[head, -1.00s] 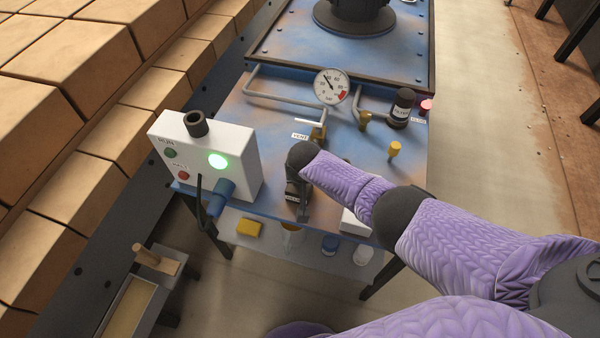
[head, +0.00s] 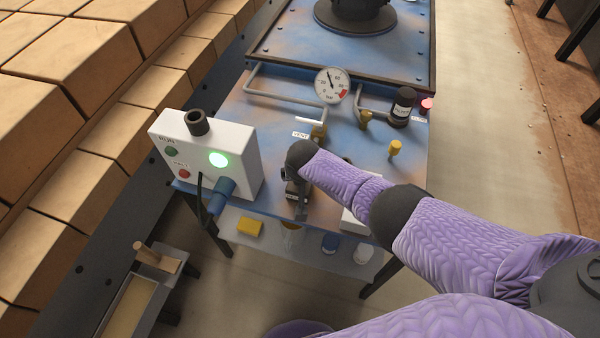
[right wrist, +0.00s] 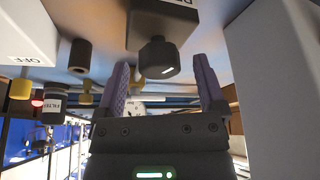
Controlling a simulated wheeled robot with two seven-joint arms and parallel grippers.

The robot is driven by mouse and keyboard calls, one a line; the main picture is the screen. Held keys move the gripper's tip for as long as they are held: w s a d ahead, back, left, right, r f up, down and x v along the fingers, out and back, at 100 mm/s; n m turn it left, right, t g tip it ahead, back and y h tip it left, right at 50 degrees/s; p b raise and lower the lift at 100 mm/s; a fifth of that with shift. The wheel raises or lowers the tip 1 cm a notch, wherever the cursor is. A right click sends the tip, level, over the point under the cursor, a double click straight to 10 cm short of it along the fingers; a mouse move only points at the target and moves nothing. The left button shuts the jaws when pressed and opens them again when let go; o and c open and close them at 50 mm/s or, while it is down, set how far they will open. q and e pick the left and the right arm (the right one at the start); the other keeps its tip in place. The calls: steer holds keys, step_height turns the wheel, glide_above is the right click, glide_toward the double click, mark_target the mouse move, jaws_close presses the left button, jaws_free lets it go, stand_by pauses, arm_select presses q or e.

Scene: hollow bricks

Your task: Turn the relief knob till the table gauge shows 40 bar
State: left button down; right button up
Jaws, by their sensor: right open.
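The table gauge (head: 332,85) is a round white dial with a red sector, standing on a pipe at the back of the blue table. Its needle points up, leaning slightly left; the exact figure is too small to read surely. My right gripper (head: 301,204) is over the table's front part and hides much of the dark relief valve there. In the right wrist view, the dark round relief knob (right wrist: 158,58) with a white mark sticks out of a dark block (right wrist: 162,18). My open right gripper (right wrist: 160,72) has one finger on each side of the knob, with visible gaps. My left gripper is out of view.
A white box (head: 208,160) with a green lamp stands left of the gripper. A brass valve labelled VENT (head: 319,132), a yellow knob (head: 395,149) and a black filter (head: 403,102) stand further back. A white block (head: 352,222) is close on the right.

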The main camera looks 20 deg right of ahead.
steer(key=p+v, duration=0.8)
steer(key=v, duration=0.2)
steer(key=shift+p, duration=0.3)
steer(key=s+d+f+n+g+b, duration=0.2)
steer(key=s+d+f, duration=0.1)
steer(key=s+f, duration=1.4)
steer(key=s+d+f+n+g, duration=0.1)
steer(key=s+f, duration=0.1)
steer(key=s, duration=0.9)
steer(key=s+d+f+n, duration=0.1)
steer(key=s+f, duration=0.1)
steer(key=s, duration=0.9)
steer(key=shift+s+d+f+n+g+y, duration=0.3)
steer(key=shift+d+g, duration=0.1)
